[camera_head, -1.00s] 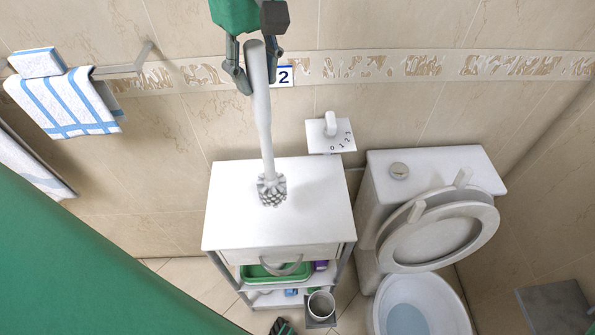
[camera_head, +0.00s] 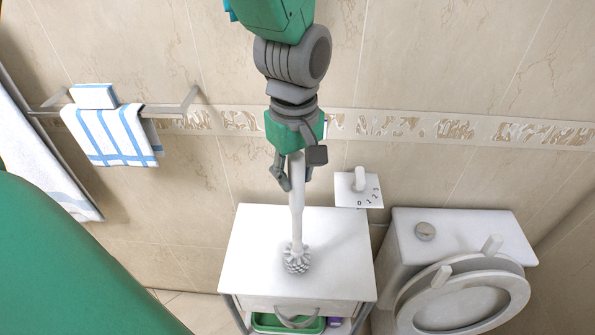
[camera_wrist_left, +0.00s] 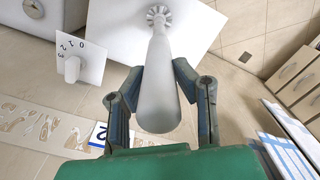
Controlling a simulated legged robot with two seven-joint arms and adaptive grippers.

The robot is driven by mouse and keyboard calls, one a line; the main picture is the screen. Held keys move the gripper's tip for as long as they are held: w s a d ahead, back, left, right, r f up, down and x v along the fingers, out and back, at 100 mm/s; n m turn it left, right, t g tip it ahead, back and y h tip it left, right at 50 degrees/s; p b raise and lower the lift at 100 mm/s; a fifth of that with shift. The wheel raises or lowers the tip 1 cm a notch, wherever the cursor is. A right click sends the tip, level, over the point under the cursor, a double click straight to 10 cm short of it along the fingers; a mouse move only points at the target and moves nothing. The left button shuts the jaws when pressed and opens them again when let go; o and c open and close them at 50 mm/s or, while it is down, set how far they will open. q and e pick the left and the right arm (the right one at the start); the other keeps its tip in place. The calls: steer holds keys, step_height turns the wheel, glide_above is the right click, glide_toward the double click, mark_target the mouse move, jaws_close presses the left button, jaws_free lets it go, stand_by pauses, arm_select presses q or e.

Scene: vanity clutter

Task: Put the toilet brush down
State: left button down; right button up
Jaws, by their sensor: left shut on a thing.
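The white toilet brush (camera_head: 297,212) is upright, with its bristle head low over the top of the white cabinet (camera_head: 340,240). I cannot tell for sure whether the bristles touch the cabinet top. My left gripper (camera_head: 292,178) is shut on the upper part of the handle. In the left wrist view the brush (camera_wrist_left: 158,85) runs away between the fingers of the left gripper (camera_wrist_left: 160,95), its head over the white surface. My right gripper is not in view.
A striped towel (camera_head: 112,135) hangs on a rail at left. The cabinet top around the brush is clear.

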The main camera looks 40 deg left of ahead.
arm_select(q)
steer(key=shift+a, duration=0.1)
steer(key=c, duration=1.4)
jaws_free()
steer(key=shift+a, duration=0.1)
steer(key=shift+c, duration=0.2)
steer(key=shift+o, duration=0.8)
steer(key=shift+d, duration=0.55)
steer(key=shift+w+d+r, duration=0.1)
steer(key=shift+r, duration=0.2)
steer(key=r, duration=0.7)
steer(key=a+r, duration=0.1)
steer(key=r, duration=0.2)
steer(key=shift+r, duration=0.25)
steer(key=shift+d+r, duration=0.1)
steer(key=shift+r, duration=0.25)
steer(key=shift+d+r, duration=0.15)
steer(key=shift+d, duration=0.05)
